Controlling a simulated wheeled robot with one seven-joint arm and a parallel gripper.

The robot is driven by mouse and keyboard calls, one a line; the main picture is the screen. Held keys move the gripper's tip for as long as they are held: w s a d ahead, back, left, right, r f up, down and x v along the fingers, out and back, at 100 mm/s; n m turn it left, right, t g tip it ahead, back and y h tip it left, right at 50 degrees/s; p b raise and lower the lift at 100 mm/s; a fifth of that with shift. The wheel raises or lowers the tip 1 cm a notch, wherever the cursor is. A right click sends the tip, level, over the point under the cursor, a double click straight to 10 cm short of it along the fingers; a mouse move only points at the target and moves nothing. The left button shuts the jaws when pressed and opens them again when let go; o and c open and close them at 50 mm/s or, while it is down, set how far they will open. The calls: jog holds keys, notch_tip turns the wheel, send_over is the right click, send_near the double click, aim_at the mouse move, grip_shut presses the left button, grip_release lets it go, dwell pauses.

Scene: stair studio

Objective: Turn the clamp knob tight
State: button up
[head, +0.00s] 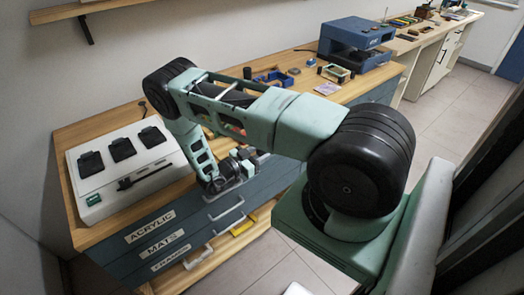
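My arm reaches across the wooden workbench (100,133) from the right. Its end with my gripper (222,184) is low at the bench's front edge, above the drawer fronts. The fingers are small, dark and partly covered by my arm links, so I cannot tell whether they are open or shut, or whether they touch anything. I cannot make out a clamp knob. It may be hidden behind my arm or too small to tell. A blue bracket-like piece (272,77) lies on the bench behind my arm.
A white box with black pads (125,160) stands left of my gripper. A blue machine (352,40) stands at the back right. Drawers with labels (165,240) and pale handles face front; one lower handle is yellow. Shelf (75,10) above left. Tiled floor is clear at right.

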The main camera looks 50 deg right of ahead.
jog(key=shift+s, duration=0.1)
jog(key=c, duration=0.8)
jog(key=shift+y, duration=0.4)
